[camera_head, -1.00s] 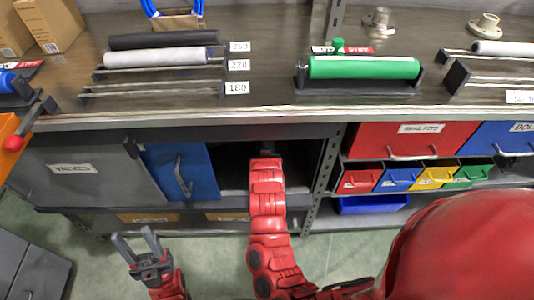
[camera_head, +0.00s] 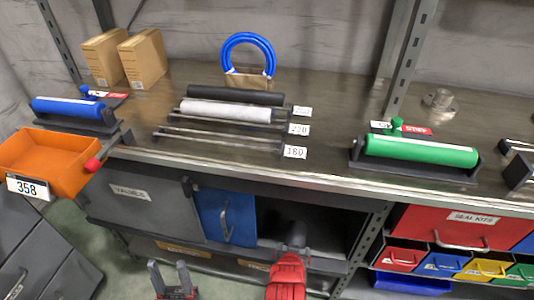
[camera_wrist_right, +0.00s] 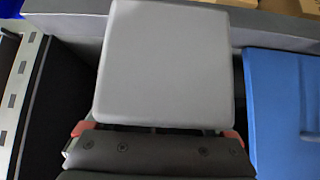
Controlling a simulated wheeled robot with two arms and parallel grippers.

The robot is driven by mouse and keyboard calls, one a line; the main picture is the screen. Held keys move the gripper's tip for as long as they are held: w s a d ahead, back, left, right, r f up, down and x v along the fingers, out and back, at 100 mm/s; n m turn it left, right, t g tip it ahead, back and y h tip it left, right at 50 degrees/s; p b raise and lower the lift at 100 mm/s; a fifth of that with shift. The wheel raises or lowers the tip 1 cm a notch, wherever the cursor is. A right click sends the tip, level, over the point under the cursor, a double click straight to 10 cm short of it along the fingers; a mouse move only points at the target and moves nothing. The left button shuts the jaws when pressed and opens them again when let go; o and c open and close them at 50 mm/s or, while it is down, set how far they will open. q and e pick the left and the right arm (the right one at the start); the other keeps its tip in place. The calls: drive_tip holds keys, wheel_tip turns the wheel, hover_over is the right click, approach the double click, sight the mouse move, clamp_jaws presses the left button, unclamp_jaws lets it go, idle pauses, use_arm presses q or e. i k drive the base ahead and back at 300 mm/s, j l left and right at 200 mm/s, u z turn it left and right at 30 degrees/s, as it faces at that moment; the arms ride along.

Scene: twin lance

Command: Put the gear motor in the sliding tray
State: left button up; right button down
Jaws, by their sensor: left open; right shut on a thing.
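The sliding tray is probably the orange tray (camera_head: 60,160) at the left in the head view, with a 358 label and a red knob. My right gripper (camera_head: 296,235) is in front of the dark cabinet opening. In the right wrist view it is shut on a plain grey block (camera_wrist_right: 168,65), probably the gear motor. The block's face hides most of the fingers. In the head view the held thing is barely distinguishable from the gripper. My left gripper (camera_head: 170,268) is open and empty, low in the head view, in front of the cabinet.
A blue sliding door (camera_head: 226,215) stands left of the opening, beside a grey VALVES panel (camera_head: 140,205). The bench (camera_head: 330,170) above carries rollers on racks, a green roller (camera_head: 420,152) and cartons (camera_head: 145,60). Coloured bins (camera_head: 440,264) are at the right.

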sight(46, 168)
drive_tip(key=k+j, duration=0.2)
drive_tip(key=k, duration=0.25)
drive_tip(key=k+j, duration=0.25)
drive_tip(key=k, duration=0.25)
